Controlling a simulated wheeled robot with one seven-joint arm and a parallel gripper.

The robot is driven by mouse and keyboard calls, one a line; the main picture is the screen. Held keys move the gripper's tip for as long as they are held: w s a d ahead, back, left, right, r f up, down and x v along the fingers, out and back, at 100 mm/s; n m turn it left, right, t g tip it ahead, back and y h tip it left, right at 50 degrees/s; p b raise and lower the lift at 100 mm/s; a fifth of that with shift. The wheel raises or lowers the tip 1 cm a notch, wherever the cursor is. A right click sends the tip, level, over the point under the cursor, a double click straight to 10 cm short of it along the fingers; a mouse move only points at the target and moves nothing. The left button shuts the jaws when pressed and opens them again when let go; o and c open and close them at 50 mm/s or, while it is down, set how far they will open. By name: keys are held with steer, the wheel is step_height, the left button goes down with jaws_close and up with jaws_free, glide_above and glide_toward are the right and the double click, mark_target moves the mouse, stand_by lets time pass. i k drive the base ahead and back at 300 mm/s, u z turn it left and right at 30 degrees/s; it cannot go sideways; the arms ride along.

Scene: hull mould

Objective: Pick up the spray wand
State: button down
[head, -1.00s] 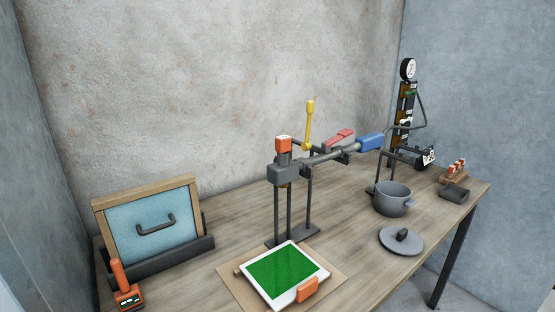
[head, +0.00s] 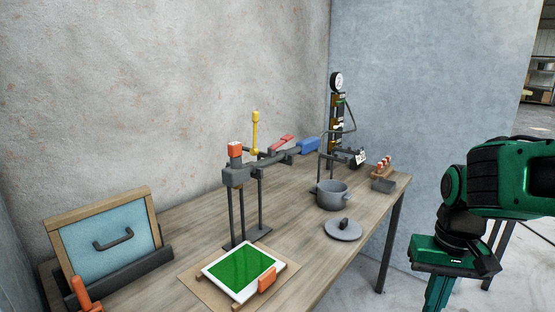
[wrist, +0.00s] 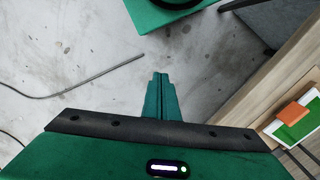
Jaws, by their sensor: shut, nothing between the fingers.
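My gripper (wrist: 160,76) points down over the bare concrete floor, its two green fingers together with nothing between them. In the head view my gripper (head: 438,295) is at the lower right, beyond the table's right end, its tips near or past the bottom edge. A thin grey rod (wrist: 98,78) lies on the floor left of the fingers in the wrist view, apart from them, with a dark line running on to the left. I cannot tell for certain whether this is the spray wand. Nothing else in view is clearly a spray wand.
The wooden table (head: 315,262) carries a clamp stand (head: 236,175), a grey pot (head: 333,196), its lid (head: 343,231), a green-screened tablet (head: 240,268) and a gauge column (head: 337,118). The table edge and tablet show at the wrist view's right. Open floor lies beneath my gripper.

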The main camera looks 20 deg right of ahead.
mark_target(234, 176)
steer(key=z, duration=1.15)
steer(key=k, duration=0.75)
steer(key=u, duration=0.8)
steer(key=i, duration=1)
steer(key=z, duration=0.05)
